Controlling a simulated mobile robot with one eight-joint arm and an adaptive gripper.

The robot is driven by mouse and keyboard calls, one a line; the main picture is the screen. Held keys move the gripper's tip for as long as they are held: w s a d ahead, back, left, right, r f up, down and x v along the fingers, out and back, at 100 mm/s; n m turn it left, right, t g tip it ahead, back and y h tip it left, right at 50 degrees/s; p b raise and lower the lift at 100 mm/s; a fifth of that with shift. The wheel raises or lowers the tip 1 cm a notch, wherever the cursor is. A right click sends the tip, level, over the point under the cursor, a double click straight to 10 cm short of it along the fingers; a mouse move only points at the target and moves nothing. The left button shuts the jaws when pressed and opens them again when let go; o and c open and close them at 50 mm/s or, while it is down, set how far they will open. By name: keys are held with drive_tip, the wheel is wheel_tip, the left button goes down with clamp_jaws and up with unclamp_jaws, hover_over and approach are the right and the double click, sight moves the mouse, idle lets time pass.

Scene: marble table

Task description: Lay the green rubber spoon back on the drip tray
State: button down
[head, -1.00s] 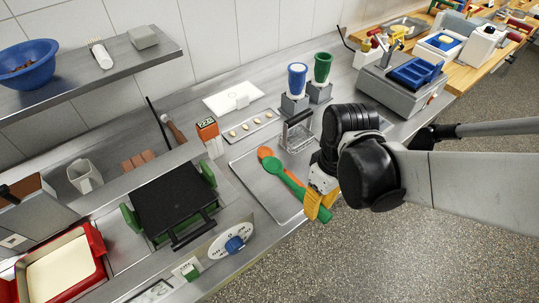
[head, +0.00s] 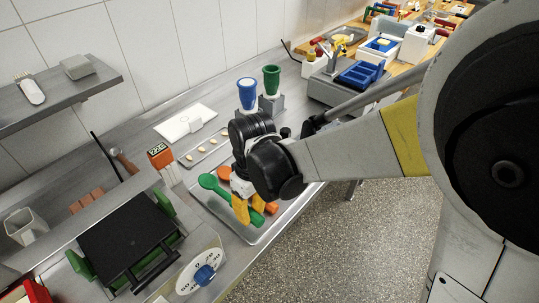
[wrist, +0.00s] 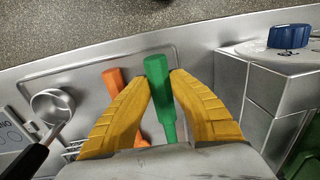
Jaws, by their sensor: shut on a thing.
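The green spoon shows in the head view with its bowl (head: 208,181) to the left of my gripper (head: 248,212) and its handle running between the yellow fingers. My gripper is shut on this handle, which also stands between the fingers in the wrist view (wrist: 160,85). The spoon is over the drip tray (head: 290,203); whether it touches the tray is unclear. An orange spoon (head: 224,172) lies beside it on the tray, partly hidden by my gripper. Its handle shows left of the green one in the wrist view (wrist: 113,80).
A black press with green sides (head: 125,240) and a blue dial (head: 205,275) stand to the left. Blue (head: 247,93) and green (head: 271,78) cups stand at the back. A metal strainer (wrist: 52,105) is near.

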drive_tip(key=shift+w+a+f, duration=0.55)
drive_tip(key=shift+a+f, duration=0.25)
drive_tip(key=shift+a, duration=0.1)
wheel_tip(320, 180, down, 3)
drive_tip(key=shift+r+b, duration=0.2)
drive_tip(key=shift+b, duration=0.7)
drive_tip(key=shift+d+f, duration=0.1)
drive_tip(key=shift+f, duration=0.2)
drive_tip(key=c, duration=1.3)
unclamp_jaws()
